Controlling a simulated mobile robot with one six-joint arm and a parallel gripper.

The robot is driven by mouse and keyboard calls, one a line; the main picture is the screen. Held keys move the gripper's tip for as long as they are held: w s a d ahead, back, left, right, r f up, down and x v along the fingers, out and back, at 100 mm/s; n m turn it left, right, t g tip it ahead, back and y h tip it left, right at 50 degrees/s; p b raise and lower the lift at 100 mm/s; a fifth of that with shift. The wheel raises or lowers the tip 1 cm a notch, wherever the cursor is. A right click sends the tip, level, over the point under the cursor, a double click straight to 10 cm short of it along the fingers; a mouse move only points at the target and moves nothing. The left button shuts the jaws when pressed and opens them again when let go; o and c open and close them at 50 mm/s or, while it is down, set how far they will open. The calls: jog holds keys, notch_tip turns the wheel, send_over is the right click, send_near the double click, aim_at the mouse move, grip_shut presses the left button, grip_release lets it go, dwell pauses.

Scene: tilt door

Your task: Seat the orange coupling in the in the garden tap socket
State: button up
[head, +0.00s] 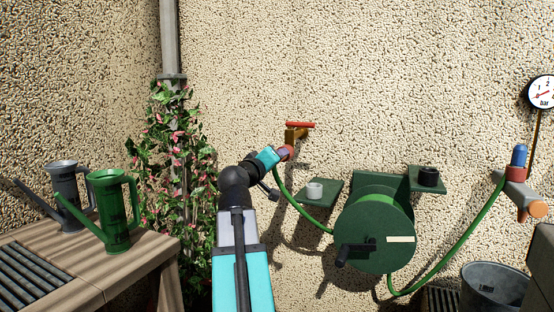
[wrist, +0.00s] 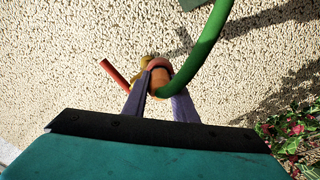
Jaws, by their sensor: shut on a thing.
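The orange coupling (head: 287,152) is on the end of a green hose in front of the wall, right beside the garden tap (head: 296,136) with its red handle. In the wrist view the orange coupling (wrist: 160,80) is between the two fingers of my gripper (wrist: 160,100), which is shut on it. The brass tap (wrist: 148,62) is directly beyond the coupling there, with its red handle to the left. The coupling overlaps the tap's outlet in view. I cannot tell whether it is inside the socket or just against it. My gripper (head: 281,154) also shows in the head view.
A green hose reel (head: 372,235) hangs on the wall, with small shelves holding a white cup and a black cup. A blue coupling (head: 519,156) sits in a holder at right. Watering cans stand on a wooden table (head: 110,268) at left. The green hose (wrist: 208,45) arcs close to my gripper.

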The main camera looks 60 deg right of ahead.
jog(key=o, duration=1.1)
jog(key=shift+s+a+b, duration=0.2)
jog(key=shift+a+b, duration=1)
jog(key=shift+a, duration=2.25)
jog(key=shift+s+a+b, duration=0.2)
jog(key=shift+a+b, duration=0.95)
jog(key=shift+a, duration=2.25)
